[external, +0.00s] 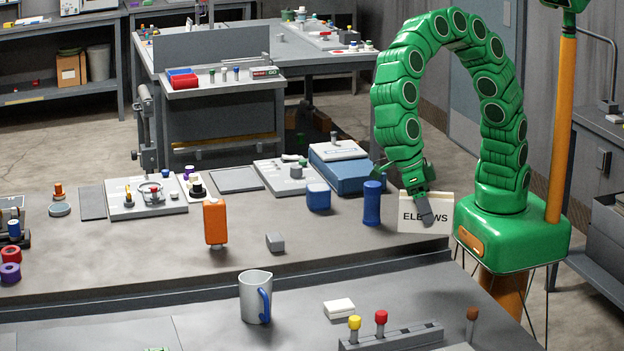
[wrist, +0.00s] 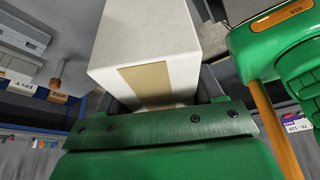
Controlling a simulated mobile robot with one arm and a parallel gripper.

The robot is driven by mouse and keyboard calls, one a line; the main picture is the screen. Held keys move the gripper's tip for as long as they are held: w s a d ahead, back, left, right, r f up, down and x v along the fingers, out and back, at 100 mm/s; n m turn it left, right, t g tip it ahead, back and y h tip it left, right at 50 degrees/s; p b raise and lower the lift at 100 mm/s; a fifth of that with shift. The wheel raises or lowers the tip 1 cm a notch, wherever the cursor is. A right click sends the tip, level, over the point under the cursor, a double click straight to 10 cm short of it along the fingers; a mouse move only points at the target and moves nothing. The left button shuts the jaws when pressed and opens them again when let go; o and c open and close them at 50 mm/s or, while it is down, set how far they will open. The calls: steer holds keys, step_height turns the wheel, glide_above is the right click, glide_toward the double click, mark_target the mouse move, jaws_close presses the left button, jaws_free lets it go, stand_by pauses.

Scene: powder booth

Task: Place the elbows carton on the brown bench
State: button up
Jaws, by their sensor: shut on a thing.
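The elbows carton (external: 441,213) is a white box marked "ELBOWS" at the right end of the bench in the external view. My gripper (external: 424,207) is shut on it from above, and its fingers hide part of the lettering. In the wrist view the carton (wrist: 125,45) shows a white side and a tan patch, held between the jaws (wrist: 165,100). I cannot tell whether its underside touches the bench. The long middle bench (external: 330,235) has a brownish-grey top; it looks like the brown bench.
A blue cylinder (external: 372,203) stands just left of the carton, with a blue block (external: 318,197) and an orange bottle (external: 215,222) further left. A grey block (external: 275,242) lies near the front edge. A mug (external: 255,297) stands on the front grey bench.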

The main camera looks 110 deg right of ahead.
mark_target(447, 210)
steer(key=s+n, duration=0.1)
steer(key=s+a+n+h, duration=0.1)
steer(key=s+a+n, duration=0.1)
steer(key=s+n, duration=0.1)
steer(key=shift+a+f+h, duration=0.1)
steer(key=shift+a+h, duration=0.15)
steer(key=shift+h, duration=0.05)
steer(key=shift+s+n+g, duration=0.15)
steer(key=shift+n+g, duration=0.15)
steer(key=shift+a+f, duration=0.1)
steer(key=shift+a, duration=0.1)
steer(key=shift+w+a+f, duration=1.35)
steer(key=shift+w+f, duration=0.3)
steer(key=shift+w, duration=0.2)
steer(key=shift+w+a+f, duration=1.35)
steer(key=shift+w+f, duration=0.3)
steer(key=shift+w, duration=0.15)
steer(key=shift+w+a+f, duration=1.35)
steer(key=shift+w+f, duration=0.3)
steer(key=shift+w, duration=0.2)
steer(key=shift+f, duration=1.4)
steer(key=shift+f, duration=0.1)
